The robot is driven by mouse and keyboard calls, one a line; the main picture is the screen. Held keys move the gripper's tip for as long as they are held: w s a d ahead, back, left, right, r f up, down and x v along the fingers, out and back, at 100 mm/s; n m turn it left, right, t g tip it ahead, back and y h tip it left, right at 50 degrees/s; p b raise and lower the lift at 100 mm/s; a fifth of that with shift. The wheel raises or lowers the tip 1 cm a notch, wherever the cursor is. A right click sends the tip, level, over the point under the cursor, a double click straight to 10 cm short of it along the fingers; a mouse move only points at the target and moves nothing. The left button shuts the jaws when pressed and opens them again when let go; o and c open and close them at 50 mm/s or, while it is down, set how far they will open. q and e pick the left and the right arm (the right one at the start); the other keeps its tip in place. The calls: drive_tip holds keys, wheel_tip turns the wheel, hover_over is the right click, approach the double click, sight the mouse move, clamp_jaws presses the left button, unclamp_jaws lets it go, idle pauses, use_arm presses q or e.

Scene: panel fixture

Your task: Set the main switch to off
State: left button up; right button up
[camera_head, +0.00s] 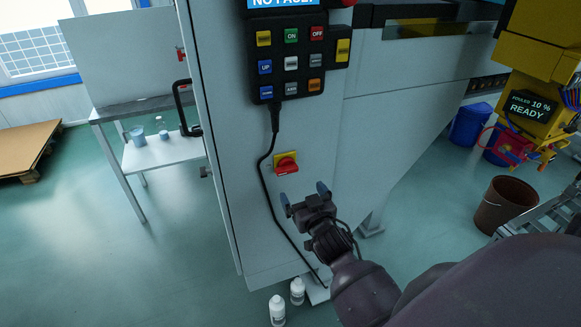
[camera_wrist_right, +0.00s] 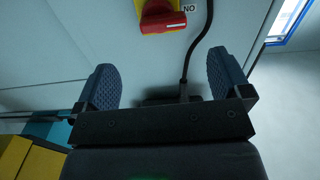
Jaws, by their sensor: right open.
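The main switch (camera_head: 286,164) is a red rotary handle on a yellow plate, low on the front of the grey cabinet. It also shows at the top of the right wrist view (camera_wrist_right: 160,18), partly cut off by the frame edge, with a label reading "NO" beside it. My right gripper (camera_head: 305,194) is open and empty, a little below and to the right of the switch in the head view. Its two blue ribbed fingertips show wide apart in the right wrist view (camera_wrist_right: 168,85), with the switch beyond them, not touching. My left gripper is not in view.
A black cable (camera_head: 265,190) hangs from the button panel (camera_head: 290,60) and passes left of the switch. White bottles (camera_head: 277,309) stand on the floor at the cabinet's foot. A brown bucket (camera_head: 505,203) and a yellow machine (camera_head: 540,65) are to the right.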

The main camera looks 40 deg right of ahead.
sight(288, 172)
drive_tip(key=shift+m, duration=0.3)
drive_tip(key=x, duration=1)
drive_tip(key=shift+w+a+r, duration=0.1)
drive_tip(key=shift+w+a, duration=0.1)
drive_tip(key=shift+w, duration=0.2)
drive_tip(key=c, duration=0.9)
